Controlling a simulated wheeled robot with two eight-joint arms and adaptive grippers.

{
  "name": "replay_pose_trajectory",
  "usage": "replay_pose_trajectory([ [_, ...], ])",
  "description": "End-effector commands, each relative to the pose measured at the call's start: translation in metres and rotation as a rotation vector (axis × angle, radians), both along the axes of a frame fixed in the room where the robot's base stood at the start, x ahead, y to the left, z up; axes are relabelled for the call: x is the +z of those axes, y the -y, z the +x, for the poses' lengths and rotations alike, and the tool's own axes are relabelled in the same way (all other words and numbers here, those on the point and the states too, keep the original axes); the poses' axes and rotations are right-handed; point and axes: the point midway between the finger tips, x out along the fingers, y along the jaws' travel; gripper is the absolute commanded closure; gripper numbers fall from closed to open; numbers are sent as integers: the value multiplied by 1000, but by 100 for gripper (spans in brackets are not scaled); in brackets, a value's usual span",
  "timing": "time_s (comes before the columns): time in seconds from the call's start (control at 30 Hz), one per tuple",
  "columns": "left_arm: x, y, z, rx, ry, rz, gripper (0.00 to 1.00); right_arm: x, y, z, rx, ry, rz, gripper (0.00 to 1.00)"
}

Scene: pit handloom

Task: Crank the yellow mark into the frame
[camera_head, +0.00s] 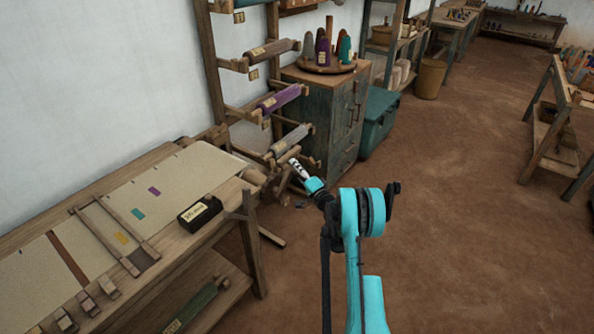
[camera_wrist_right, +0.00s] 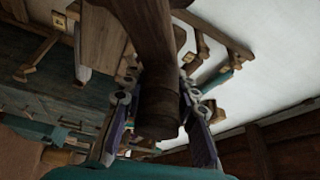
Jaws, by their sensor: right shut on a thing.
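The yellow mark (camera_head: 121,238) is a small patch on the cream cloth (camera_head: 185,172) on the loom. It shows between the two wooden bars of the frame (camera_head: 103,236). A teal mark (camera_head: 138,213) and a purple mark (camera_head: 154,191) lie farther up the cloth, outside the bars. My right gripper (camera_head: 294,164) is at the far right end of the loom, by the cloth beam's end. In the right wrist view its fingers are on either side of a round wooden handle (camera_wrist_right: 158,105), shut on it. The head view mostly hides this handle. My left gripper is not in view.
A black labelled box (camera_head: 200,211) sits on the loom's right edge, with small wooden blocks (camera_head: 86,302) at the near edge. A rack of yarn rolls (camera_head: 279,99) and a drawer cabinet (camera_head: 325,115) stand behind my right gripper.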

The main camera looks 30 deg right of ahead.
Motion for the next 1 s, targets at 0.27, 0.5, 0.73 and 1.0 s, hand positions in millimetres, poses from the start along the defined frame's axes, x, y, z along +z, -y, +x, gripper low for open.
replay_pose_trajectory([
  [0.27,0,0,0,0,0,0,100,0,-4,0,5,5,-20,100],
  [0.5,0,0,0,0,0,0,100,0,-4,0,6,3,-19,67],
  [0.73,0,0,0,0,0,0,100,0,-3,0,3,4,-16,51],
  [1.0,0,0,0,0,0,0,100,-1,-2,-13,2,5,-15,51],
])
